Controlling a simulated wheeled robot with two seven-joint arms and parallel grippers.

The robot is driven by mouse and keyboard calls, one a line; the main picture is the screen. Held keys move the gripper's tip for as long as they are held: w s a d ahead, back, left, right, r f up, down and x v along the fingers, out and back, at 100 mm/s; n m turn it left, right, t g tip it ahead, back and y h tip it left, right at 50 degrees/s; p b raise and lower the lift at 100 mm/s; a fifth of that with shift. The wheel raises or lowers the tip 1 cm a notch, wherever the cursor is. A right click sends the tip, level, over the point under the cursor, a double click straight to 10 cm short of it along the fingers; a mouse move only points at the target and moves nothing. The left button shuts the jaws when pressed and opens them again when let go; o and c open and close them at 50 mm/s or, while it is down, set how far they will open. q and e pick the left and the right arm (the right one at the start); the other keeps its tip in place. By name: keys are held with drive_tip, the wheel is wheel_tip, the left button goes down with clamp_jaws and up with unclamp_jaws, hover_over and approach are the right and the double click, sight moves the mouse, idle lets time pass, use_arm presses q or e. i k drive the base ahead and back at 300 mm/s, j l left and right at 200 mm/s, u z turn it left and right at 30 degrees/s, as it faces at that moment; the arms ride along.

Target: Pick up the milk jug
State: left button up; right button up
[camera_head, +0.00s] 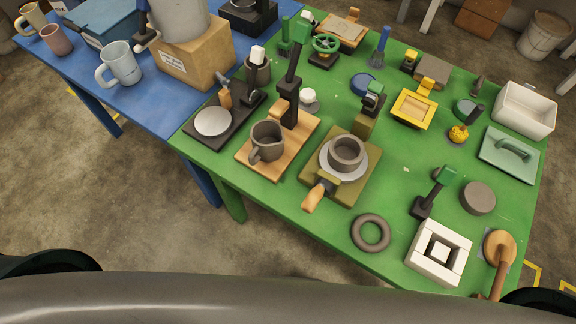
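A dark grey jug (266,143) with a handle at its lower left stands upright on a wooden board (291,158) on the green table. It looks like the milk jug. A black upright post (288,103) rises from the same board, just behind and to the right of the jug. Neither of my grippers shows in the head view. Nothing is touching the jug from my side.
A black plate with a pale disc (213,122) lies left of the board. An olive block with a grey cup (346,152) and wooden handle is to the right. A dark ring (370,232) lies near the front edge. The blue table (147,95) holds mugs and a cardboard box (197,58).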

sight(268, 136)
drive_tip(key=k+l+z, duration=0.1)
drive_tip(key=k+l, duration=0.45)
drive_tip(key=k+l+z, duration=0.1)
drive_tip(key=k+l, duration=0.45)
drive_tip(key=l, duration=0.25)
